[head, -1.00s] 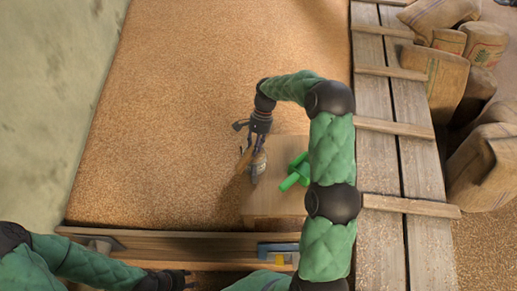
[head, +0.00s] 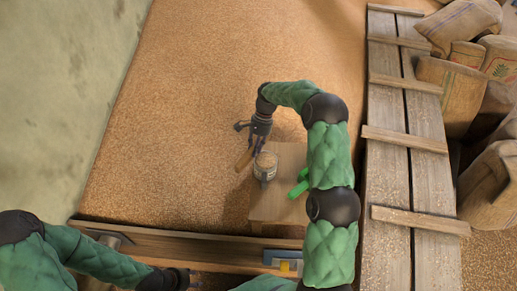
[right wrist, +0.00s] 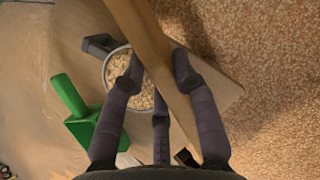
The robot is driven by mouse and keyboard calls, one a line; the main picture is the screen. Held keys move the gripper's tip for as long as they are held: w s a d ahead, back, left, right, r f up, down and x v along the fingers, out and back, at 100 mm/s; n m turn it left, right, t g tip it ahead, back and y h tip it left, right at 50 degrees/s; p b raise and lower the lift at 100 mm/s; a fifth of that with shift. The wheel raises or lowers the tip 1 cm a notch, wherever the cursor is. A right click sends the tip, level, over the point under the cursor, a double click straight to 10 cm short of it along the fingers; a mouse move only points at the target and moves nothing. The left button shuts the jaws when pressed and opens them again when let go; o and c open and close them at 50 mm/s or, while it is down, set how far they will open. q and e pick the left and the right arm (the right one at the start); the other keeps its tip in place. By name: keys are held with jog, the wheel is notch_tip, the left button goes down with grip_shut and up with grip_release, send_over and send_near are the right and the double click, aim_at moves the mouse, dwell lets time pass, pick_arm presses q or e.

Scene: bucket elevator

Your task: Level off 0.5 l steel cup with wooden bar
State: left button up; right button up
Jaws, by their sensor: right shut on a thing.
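My right gripper (head: 257,147) is shut on the wooden bar (head: 243,160). The bar also runs between the fingers in the right wrist view (right wrist: 160,60). The steel cup (head: 265,173) stands upright on a small wooden stand (head: 272,211), just right of the bar. In the right wrist view the cup (right wrist: 106,70) holds pale grain up to near its rim. The bar and a finger hide its right side there. I cannot tell whether the bar touches the rim. My left gripper (head: 190,278) is low at the bottom edge, its jaws unclear.
A green scoop (head: 299,187) lies on the stand right of the cup; it also shows in the right wrist view (right wrist: 92,125). Loose grain (head: 200,110) surrounds the stand. A plank walkway (head: 405,170) and several sacks (head: 445,85) are at the right. A wooden beam (head: 150,245) lies in front.

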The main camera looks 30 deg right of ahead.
jog(key=shift+w+a, duration=0.35)
jog(key=shift+w, duration=0.25)
jog(key=shift+w+a+r+p, duration=0.1)
jog(key=shift+w+r+p, duration=0.05)
jog(key=shift+r+p, duration=0.95)
jog(key=shift+w+a+r+p, duration=0.1)
jog(key=shift+w+r+p, duration=0.05)
jog(key=shift+r+p, duration=0.85)
jog(key=shift+r, duration=0.2)
jog(key=shift+d, duration=0.1)
